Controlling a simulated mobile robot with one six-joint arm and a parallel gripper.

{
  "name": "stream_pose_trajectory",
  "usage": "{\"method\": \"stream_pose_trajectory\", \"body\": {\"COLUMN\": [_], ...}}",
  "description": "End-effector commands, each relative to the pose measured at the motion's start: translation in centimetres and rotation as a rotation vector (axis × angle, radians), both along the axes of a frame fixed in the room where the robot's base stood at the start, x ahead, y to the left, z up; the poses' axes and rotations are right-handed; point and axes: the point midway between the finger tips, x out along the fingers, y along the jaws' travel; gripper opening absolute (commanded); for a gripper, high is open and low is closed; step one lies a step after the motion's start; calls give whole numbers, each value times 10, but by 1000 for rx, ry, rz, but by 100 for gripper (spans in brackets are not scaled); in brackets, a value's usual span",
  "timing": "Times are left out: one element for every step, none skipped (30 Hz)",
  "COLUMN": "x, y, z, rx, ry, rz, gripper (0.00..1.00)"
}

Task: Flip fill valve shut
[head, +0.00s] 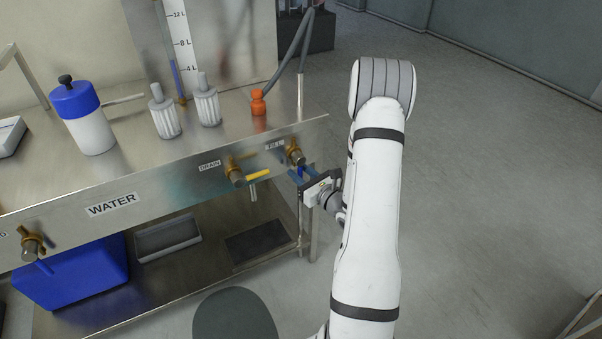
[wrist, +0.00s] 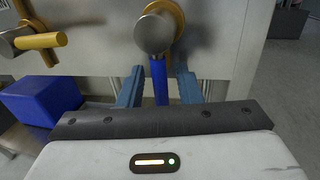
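My gripper (head: 301,173) is at the valve from below and in front. In the wrist view its two blue-grey fingers (wrist: 159,85) stand on either side of the handle, with a gap on both sides. The gripper is open and not closed on the handle. The handle's lower end is hidden by the gripper body.
The drain valve (head: 236,172) with a yellow handle (wrist: 40,41) sits just left. A blue bin (head: 75,275) is below.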

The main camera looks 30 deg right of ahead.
Motion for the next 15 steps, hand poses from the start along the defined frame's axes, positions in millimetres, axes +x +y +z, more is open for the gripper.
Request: {"method": "stream_pose_trajectory", "body": {"x": [3,4,5,5,6,5,5,5,5,5,5,5,5,5,5], "y": [1,1,1,1,1,1,1,1,1,1,1,1,1,1,1], "z": [0,0,0,0,0,0,0,0,0,0,0,0,0,0,0], "rx": [0,0,0,0,0,0,0,0,0,0,0,0,0,0,0], "ry": [0,0,0,0,0,0,0,0,0,0,0,0,0,0,0], "rz": [0,0,0,0,0,0,-1,-1,-1,-1,-1,-1,-1,-1,-1], "gripper": [32,32,32,32,32,32,32,32,32,32,29,26,23,21,18]}}
